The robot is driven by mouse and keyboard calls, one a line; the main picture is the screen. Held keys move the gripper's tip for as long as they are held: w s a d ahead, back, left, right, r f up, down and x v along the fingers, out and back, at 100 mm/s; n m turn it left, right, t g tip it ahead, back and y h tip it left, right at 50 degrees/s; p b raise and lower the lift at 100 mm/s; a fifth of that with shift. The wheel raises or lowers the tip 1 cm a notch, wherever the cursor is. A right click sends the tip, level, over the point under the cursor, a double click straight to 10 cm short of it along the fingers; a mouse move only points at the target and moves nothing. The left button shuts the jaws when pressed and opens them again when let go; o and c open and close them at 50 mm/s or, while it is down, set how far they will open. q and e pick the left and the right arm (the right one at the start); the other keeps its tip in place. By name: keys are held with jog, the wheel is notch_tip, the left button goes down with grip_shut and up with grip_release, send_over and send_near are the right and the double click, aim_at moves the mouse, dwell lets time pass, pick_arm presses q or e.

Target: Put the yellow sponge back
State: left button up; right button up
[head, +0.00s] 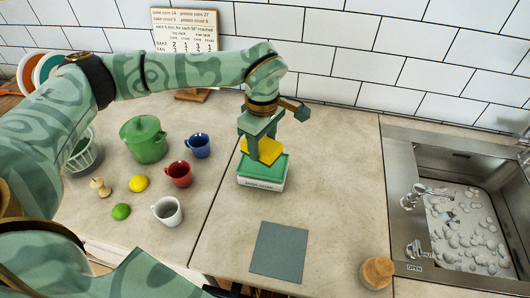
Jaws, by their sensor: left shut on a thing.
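The yellow sponge (270,148) is in the fingers of my left gripper (262,145), which points down over the counter. The sponge is just above or on a green-topped box with white sides (263,181); I cannot tell whether they touch. The gripper's fingers hide part of the sponge. A grey square mat (279,252) lies flat and bare on the counter in front of the box. My right gripper is not in view.
A metal sink (413,158) is at the right. A cork-topped item (377,272) stands near the front. A green pot (144,139), blue mug (198,145), red mug (179,174), white mug (168,211), lemon (138,183) and lime (121,212) stand left. Counter right of the box is clear.

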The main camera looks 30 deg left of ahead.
aim_at(264, 152)
pick_arm(q)
jog(key=shift+w+a+f, duration=0.1)
jog(key=shift+w+f, duration=0.35)
jog(key=shift+f, duration=0.15)
notch_tip(264, 152, down, 3)
jog(key=shift+w+f+b, duration=0.1)
jog(key=shift+f+b, duration=0.1)
jog(key=shift+b, duration=0.3)
jog(key=shift+w, duration=0.1)
jog(key=shift+f, duration=0.2)
jog(key=o, duration=0.9)
jog(key=shift+o, duration=0.2)
